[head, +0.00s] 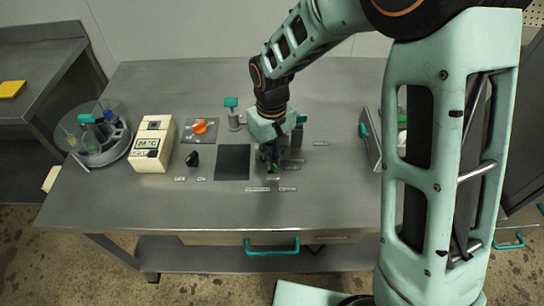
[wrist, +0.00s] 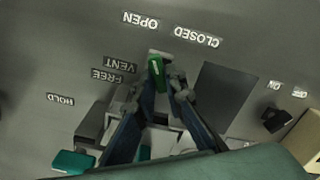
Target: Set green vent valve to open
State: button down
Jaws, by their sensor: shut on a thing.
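The green vent valve handle (wrist: 156,66) shows in the wrist view between the tips of my gripper (wrist: 165,84), which is closed on it. Its visible end points between the OPEN label (wrist: 140,20) and the CLOSED label (wrist: 198,37), a little nearer OPEN. The VENT label (wrist: 118,63) lies to its left. In the head view my gripper (head: 270,160) is low over the table's middle, and a bit of the green handle (head: 274,177) shows below the fingers. The valve's base is mostly hidden by the fingers.
On the steel table (head: 140,205), a black panel (head: 233,162), a black knob (head: 192,159), an orange knob (head: 200,126) and a cream meter (head: 152,145) lie left of my gripper. A teal-topped post (head: 232,112) stands close behind. The front of the table is clear.

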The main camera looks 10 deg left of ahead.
jog(key=shift+n, duration=0.6)
jog(key=c, duration=2)
grip_release()
notch_tip(320, 180, up, 12)
jog(key=shift+r, duration=0.1)
